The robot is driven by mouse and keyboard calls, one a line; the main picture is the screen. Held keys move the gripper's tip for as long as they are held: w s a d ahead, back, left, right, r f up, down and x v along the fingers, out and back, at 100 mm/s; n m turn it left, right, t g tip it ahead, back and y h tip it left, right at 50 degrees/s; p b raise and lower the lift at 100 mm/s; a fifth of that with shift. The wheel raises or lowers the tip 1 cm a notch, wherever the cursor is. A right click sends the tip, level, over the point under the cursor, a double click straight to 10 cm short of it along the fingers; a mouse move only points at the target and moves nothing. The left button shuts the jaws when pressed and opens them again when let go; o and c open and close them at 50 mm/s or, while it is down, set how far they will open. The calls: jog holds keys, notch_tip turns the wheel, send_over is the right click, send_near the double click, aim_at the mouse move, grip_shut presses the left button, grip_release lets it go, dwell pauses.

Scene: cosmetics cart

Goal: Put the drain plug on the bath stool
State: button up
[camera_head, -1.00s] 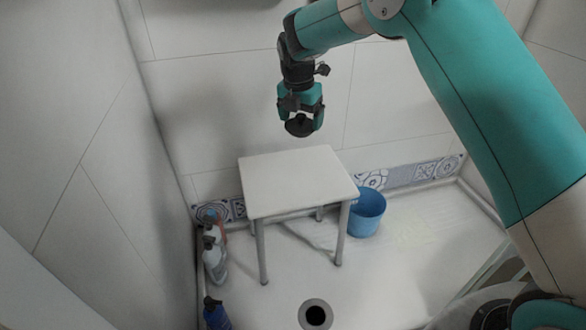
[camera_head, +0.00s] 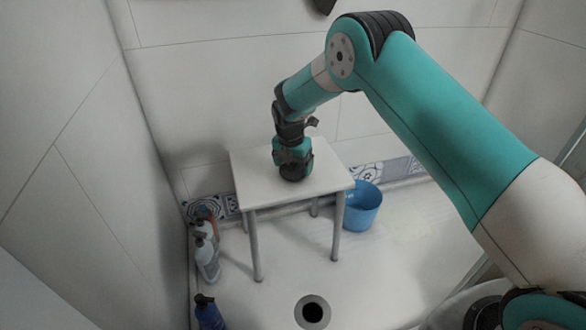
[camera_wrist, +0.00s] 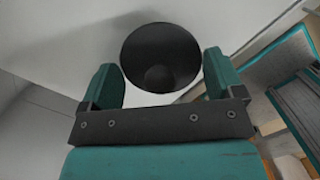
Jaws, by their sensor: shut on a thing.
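The drain plug (camera_head: 293,174) is black and round. It also shows in the wrist view as a dark disc with a small knob (camera_wrist: 160,57). My gripper (camera_head: 293,163) is shut on it, with a teal finger on either side of it in the wrist view. The bath stool (camera_head: 327,181) is white with a square top and grey legs. The plug is at or just above the middle of the stool top; I cannot tell if it touches. My gripper hides part of the stool top behind it.
A blue bucket (camera_head: 362,208) stands right of the stool. Several bottles line the left wall, among them a pale one (camera_head: 207,260) and a blue one (camera_head: 209,314). A dark drain hole (camera_head: 313,312) is in the floor in front. The stool top is otherwise clear.

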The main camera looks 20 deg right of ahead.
aim_at(290, 172)
jog(key=shift+f, duration=0.45)
jog(key=shift+f, duration=0.2)
jog(key=o, duration=0.7)
jog(key=s+a+r+m+y+p, duration=0.1)
jog(key=s+r+m+p, duration=0.15)
jog(key=r, duration=0.75)
jog(key=s+a+r+m+p, duration=0.15)
jog(key=s+r, duration=0.25)
jog(key=r, duration=0.6)
jog(key=s+r+m+y, duration=0.1)
jog(key=s+r+m, duration=0.2)
jog(key=s, duration=0.8)
jog(key=s+a+r+m+y, duration=0.1)
jog(key=s+r+m+y, duration=0.1)
jog(key=s+m, duration=0.5)
jog(key=s+a+r+m+g+y, duration=0.1)
jog(key=s+r+m, duration=0.4)
jog(key=s, duration=1)
jog(key=shift+s+a+m+b, duration=0.15)
jog(key=shift+s+m+b, duration=0.25)
jog(key=shift+m, duration=0.2)
